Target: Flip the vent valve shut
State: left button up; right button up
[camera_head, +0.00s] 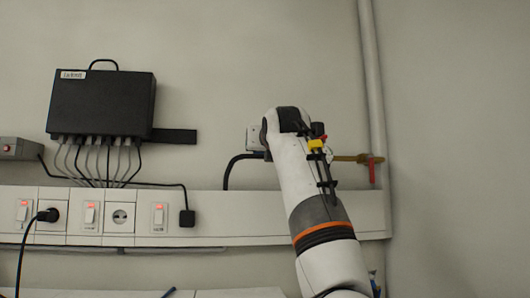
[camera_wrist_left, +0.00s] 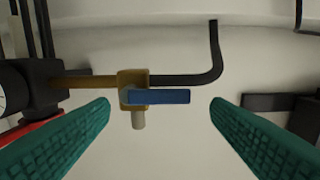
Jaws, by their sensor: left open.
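A small brass valve (camera_wrist_left: 133,90) with a flat blue lever (camera_wrist_left: 160,97) shows in the left wrist view. The lever lies lengthwise along the line of the brass pipe (camera_wrist_left: 88,81), over the hose side. My left gripper (camera_wrist_left: 161,102) is open, its teal fingers either side of the lever and apart from it. In the head view my arm hides this valve and the gripper's fingers. Another brass valve with a red handle (camera_head: 372,168) shows right of my arm, its handle upright. I cannot read which valve is labelled vent. My right gripper is not in view.
A black hose (camera_wrist_left: 213,55) bends away from the blue-lever valve. A round gauge (camera_wrist_left: 10,90) sits at the left edge of the wrist view. A black box (camera_head: 102,103) with cables hangs above a white socket strip (camera_head: 215,218). A grey vertical pipe (camera_head: 371,75) stands at right.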

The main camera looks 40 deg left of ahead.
pick_arm(q)
jog(key=b+v, duration=0.3)
jog(key=v, duration=0.7)
jog(key=shift+s+d, duration=0.1)
